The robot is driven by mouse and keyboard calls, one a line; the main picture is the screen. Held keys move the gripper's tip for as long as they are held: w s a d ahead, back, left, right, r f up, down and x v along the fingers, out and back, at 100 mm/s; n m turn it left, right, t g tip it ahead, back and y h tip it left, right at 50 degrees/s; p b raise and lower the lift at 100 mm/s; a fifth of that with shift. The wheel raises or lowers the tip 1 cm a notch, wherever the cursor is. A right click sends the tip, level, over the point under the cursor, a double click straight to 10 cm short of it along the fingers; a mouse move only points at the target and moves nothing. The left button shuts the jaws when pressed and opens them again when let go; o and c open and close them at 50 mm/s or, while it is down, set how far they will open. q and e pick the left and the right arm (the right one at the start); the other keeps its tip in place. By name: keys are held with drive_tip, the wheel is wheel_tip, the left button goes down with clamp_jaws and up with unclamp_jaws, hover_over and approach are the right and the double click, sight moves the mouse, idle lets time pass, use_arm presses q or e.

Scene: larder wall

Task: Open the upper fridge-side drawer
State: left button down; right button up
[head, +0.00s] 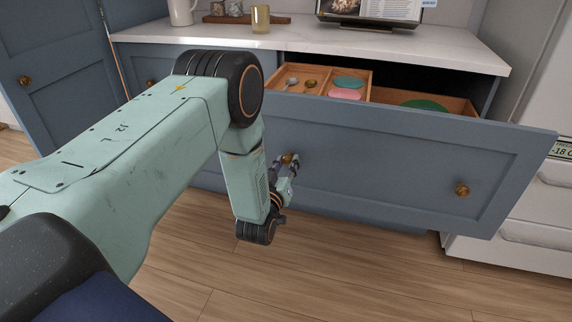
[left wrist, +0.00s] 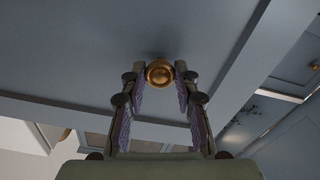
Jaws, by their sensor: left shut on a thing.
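The upper fridge-side drawer (head: 385,178) is a wide blue-grey front with two brass knobs, and it stands pulled out from under the worktop. Its wooden inside shows, with spoons, a pink and a green item in the left part and a green round item in the right part. My left gripper (head: 285,168) is at the drawer's left knob (head: 288,158). In the left wrist view the brass knob (left wrist: 159,72) sits between the fingertips of the gripper (left wrist: 160,78), which is shut on it. The right knob (head: 462,190) is free. My right gripper is not in view.
The white worktop (head: 300,35) holds a pitcher (head: 181,12), a cup (head: 261,18) and a screen (head: 370,12). A white fridge (head: 540,200) with a temperature display stands close at the right. A blue door (head: 60,75) is at the left. The wooden floor (head: 330,270) in front is clear.

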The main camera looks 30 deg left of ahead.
use_arm(q)
drive_tip(key=shift+s+d, duration=0.1)
drive_tip(key=shift+s, duration=0.2)
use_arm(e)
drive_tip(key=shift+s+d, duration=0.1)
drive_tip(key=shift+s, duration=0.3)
use_arm(q)
drive_tip(key=shift+w, duration=0.1)
drive_tip(key=c, duration=1)
unclamp_jaws()
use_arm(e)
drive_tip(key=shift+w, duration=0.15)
use_arm(q)
drive_tip(key=v, duration=1.2)
